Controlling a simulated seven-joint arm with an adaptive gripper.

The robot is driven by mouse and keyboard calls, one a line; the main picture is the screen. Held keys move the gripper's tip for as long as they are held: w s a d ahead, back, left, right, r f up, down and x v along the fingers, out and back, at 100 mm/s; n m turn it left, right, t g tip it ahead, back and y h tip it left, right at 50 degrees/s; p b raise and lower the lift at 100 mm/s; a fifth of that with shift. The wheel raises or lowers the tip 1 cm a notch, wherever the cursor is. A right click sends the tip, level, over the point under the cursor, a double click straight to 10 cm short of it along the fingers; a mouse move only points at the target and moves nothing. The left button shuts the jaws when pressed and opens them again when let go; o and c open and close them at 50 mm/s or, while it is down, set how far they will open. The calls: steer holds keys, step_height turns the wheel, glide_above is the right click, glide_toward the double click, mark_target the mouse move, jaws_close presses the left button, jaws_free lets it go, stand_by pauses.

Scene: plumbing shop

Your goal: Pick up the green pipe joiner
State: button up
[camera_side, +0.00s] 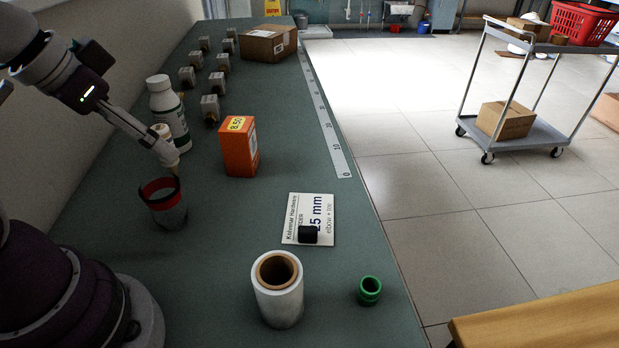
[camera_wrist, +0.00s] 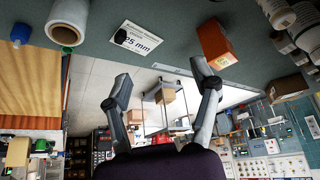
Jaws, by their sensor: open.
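The green pipe joiner (camera_side: 370,290) is a short ring standing on the bench near its front right edge, right of a roll of wrap. In the side view the fingertips are hard to make out.
The wrap roll (camera_side: 278,290) stands close left of the joiner. A card (camera_side: 293,230) with a black fitting (camera_side: 308,235), an orange box (camera_side: 239,147), the red-banded cup (camera_side: 164,204) and the bottle (camera_side: 169,112) stand farther back. Bench between box and card is clear.

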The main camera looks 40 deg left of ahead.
steer(key=m+g+h, duration=0.5)
steer(key=m, duration=1.2)
glide_above(371, 289)
steer(key=a, duration=0.3)
step_height(371, 289, down, 12)
steer(key=r, duration=0.1)
steer(key=x, duration=0.3)
steer(key=s+x, duration=0.1)
steer(key=x, duration=0.2)
steer(key=a+x, duration=0.1)
steer(key=x, duration=0.3)
steer(key=shift+s+f, duration=0.3)
steer(key=shift+f, duration=0.1)
steer(key=c, duration=0.8)
